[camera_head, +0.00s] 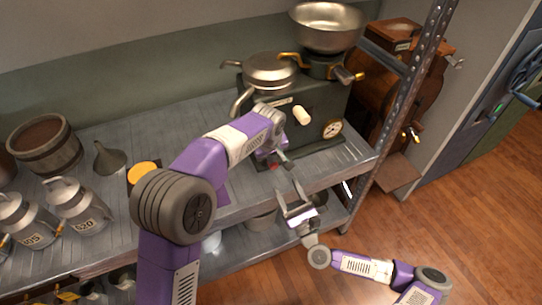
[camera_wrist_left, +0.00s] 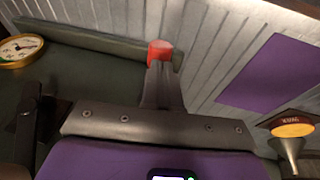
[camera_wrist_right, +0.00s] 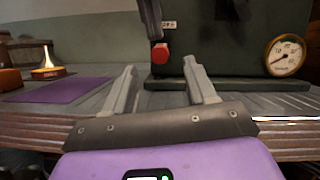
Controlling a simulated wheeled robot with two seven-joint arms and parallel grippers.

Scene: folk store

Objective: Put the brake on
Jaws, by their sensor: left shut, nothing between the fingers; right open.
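A dark green machine (camera_head: 310,110) with a round dial (camera_head: 332,129) stands on the shelf. It has a small red knob (camera_wrist_right: 158,53) low on its front, beside a small label. The knob also shows in the left wrist view (camera_wrist_left: 160,52), just past my left fingertips. My left gripper (camera_head: 280,161) is shut and empty, pointing down at the knob; I cannot tell if it touches it. My right gripper (camera_head: 289,192) is open and empty, lower down in front of the shelf edge, facing the machine. A pale-knobbed handle (camera_head: 302,115) sticks out higher on the machine.
A kettle-like pot (camera_head: 270,68) and a metal bowl (camera_head: 326,25) stand on top of the machine. A purple mat (camera_wrist_right: 60,91), a funnel (camera_head: 109,158) and milk cans (camera_head: 75,205) are to the left. A perforated shelf post (camera_head: 407,95) rises at the right.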

